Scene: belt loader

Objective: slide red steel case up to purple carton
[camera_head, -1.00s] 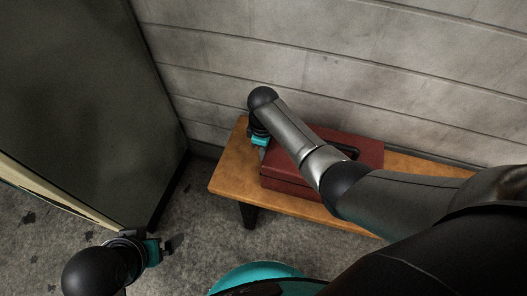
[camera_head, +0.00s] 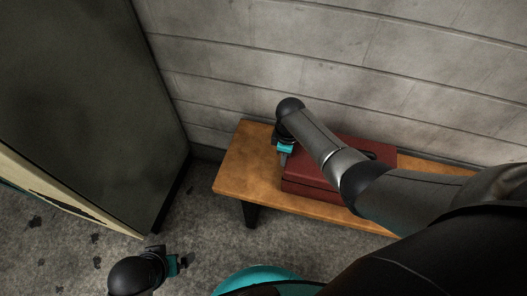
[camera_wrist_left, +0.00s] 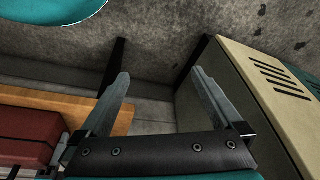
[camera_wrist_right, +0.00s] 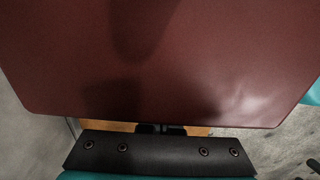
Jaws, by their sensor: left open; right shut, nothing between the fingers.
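The red steel case (camera_head: 330,160) lies flat on a wooden bench (camera_head: 243,168), partly hidden by my right arm. It fills most of the right wrist view (camera_wrist_right: 200,60) and shows at the left of the left wrist view (camera_wrist_left: 28,135). My right gripper (camera_head: 284,160) is shut and empty, pointing down at the case's left end. It looks to be against that end, but contact is not clear. My left gripper (camera_head: 182,263) is open and empty, low over the floor left of the bench. The purple carton is in none of the views.
A tall dark cabinet (camera_head: 85,100) stands at the left, and a block wall (camera_head: 330,50) runs behind the bench. The bench's left end is bare. My arm hides much of the bench to the right of the case.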

